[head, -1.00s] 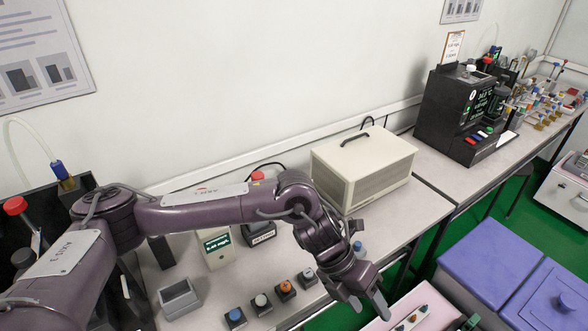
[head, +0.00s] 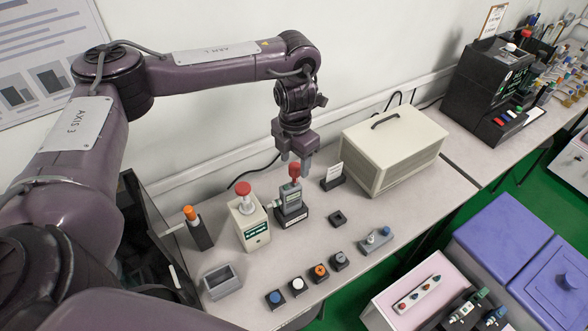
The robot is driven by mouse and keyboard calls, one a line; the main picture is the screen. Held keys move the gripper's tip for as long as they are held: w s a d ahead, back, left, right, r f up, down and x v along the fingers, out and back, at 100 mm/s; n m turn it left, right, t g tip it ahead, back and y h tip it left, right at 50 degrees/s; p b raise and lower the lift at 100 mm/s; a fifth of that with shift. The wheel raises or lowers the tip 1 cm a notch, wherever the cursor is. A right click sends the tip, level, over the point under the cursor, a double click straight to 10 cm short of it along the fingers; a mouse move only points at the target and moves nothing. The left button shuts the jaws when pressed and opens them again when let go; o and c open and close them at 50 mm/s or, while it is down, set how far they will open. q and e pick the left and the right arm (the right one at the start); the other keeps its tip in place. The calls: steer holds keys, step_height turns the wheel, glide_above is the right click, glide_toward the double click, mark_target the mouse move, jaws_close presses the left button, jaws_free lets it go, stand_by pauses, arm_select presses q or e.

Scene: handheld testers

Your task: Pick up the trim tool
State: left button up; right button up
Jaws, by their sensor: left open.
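No label marks the trim tool. A slim orange-topped piece (head: 190,213) stands upright in a dark block at the back left and may be it. My left gripper (head: 294,163) is open and points down over a grey tester (head: 291,196) in a dark base. The tester's red top (head: 294,171) is at the fingertips, roughly between them. I cannot tell whether they touch. My right gripper is not in view.
A cream case (head: 394,150) with a handle stands right of the gripper, beside a small card holder (head: 333,178). A grey open box (head: 221,281) and several knobbed blocks (head: 297,287) line the front.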

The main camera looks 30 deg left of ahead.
mark_target(295, 165)
arm_select(q)
step_height(295, 165, down, 5)
steer(key=shift+a+f, duration=0.1)
steer(key=shift+f, duration=0.05)
steer(key=c, duration=1)
steer(key=shift+c, duration=0.2)
steer(key=shift+r, duration=0.2)
